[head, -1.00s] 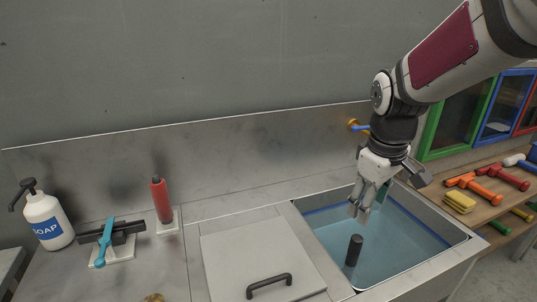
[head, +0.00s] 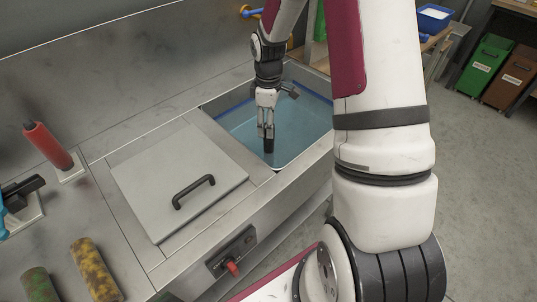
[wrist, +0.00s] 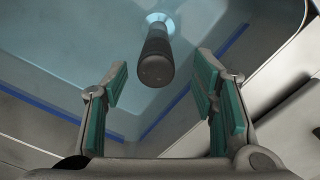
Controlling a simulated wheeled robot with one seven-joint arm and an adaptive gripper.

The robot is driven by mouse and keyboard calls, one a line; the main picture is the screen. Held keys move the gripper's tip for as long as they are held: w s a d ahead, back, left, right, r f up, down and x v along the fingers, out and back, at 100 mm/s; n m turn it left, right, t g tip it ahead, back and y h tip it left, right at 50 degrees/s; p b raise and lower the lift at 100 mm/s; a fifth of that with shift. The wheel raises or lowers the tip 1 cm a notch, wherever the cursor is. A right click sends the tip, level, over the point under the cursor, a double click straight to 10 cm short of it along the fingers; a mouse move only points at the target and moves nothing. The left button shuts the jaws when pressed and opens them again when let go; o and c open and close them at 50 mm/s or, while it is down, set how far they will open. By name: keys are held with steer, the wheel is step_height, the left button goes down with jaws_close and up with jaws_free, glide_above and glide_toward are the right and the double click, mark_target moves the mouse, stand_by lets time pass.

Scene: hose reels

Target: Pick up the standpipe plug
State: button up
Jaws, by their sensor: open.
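The standpipe plug (head: 269,146) is a dark, upright cylinder standing in the blue water of the sink basin (head: 232,128). In the wrist view the plug (wrist: 156,58) shows its round top towards me and a pale ring at its foot. My gripper (head: 266,134) points down over the plug in the head view. In the wrist view my gripper (wrist: 160,80) is open, with a green-padded finger on each side of the plug's top and clear gaps on both sides. I cannot tell whether the top is between the fingertips or just below them.
A flat grey lid (head: 180,180) with a black handle (head: 193,191) lies left of the basin. A red bottle-like cylinder (head: 48,146) stands further left. A blue and yellow tap part (head: 250,12) sticks out from the wall behind. The basin's metal rim surrounds my gripper.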

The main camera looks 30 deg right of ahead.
mark_target(269, 148)
step_height(269, 148, down, 7)
steer(key=shift+d, duration=0.2)
stand_by(0.3)
steer(key=shift+w, duration=0.1)
jaws_close()
